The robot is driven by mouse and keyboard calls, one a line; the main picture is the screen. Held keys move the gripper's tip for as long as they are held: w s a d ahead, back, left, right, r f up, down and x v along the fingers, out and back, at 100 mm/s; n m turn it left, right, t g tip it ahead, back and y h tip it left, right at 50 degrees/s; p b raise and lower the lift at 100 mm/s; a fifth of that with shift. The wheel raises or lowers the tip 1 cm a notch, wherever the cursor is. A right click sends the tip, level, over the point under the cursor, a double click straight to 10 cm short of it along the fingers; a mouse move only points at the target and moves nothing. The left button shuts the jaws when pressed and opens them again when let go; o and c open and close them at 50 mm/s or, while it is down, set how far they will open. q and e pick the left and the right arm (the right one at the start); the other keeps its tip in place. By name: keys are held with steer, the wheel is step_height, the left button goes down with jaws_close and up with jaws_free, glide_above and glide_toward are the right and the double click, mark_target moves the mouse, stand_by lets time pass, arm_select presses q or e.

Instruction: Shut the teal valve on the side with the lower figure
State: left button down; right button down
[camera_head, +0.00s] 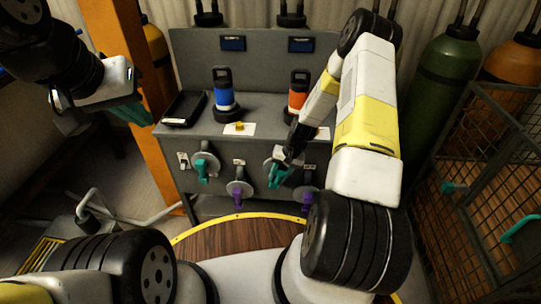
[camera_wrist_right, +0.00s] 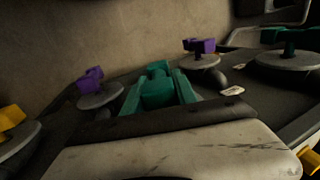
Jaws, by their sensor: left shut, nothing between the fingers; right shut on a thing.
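Two teal valves show on the grey cabinet's front in the head view: a left teal valve (camera_head: 202,168) and a right teal valve (camera_head: 275,179). My right gripper (camera_head: 281,169) is at the right one. In the right wrist view its teal fingers (camera_wrist_right: 158,97) are shut on a teal handle (camera_wrist_right: 157,84). Another teal valve (camera_wrist_right: 288,38) shows at the upper right there. My left gripper (camera_head: 130,114) is shut and empty, left of the cabinet. The left display (camera_head: 232,43) and right display (camera_head: 300,45) are too small to read.
Purple valves (camera_head: 238,196) (camera_head: 305,203) sit low on the cabinet (camera_head: 245,147). A blue-banded item (camera_head: 223,92), an orange one (camera_head: 297,91) and a black tray (camera_head: 184,108) stand on top. An orange post (camera_head: 134,80) is at left, a wire cage (camera_head: 480,175) at right.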

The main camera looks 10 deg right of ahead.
steer(key=y, duration=0.2)
steer(key=t+y, duration=0.1)
steer(key=shift+s+d+f+y, duration=0.1)
steer(key=shift+d+f+y, duration=0.15)
steer(key=shift+d+y, duration=0.15)
steer(key=y, duration=0.1)
steer(key=t+y, duration=0.1)
steer(key=y, duration=0.1)
steer(key=shift+f+y, duration=0.2)
steer(key=shift+y, duration=0.1)
steer(key=shift+s+f+t+y, duration=0.15)
steer(key=shift+t+y, duration=0.2)
steer(key=shift+y, duration=0.75)
steer(key=shift+w+f+t+y, duration=0.1)
steer(key=shift+t+y, duration=0.2)
steer(key=shift+y, duration=0.8)
steer(key=shift+s+f+t+y, duration=0.15)
steer(key=shift+t+y, duration=0.2)
steer(key=shift+y, duration=0.75)
steer(key=c, duration=1.3)
jaws_free()
steer(key=shift+w, duration=0.1)
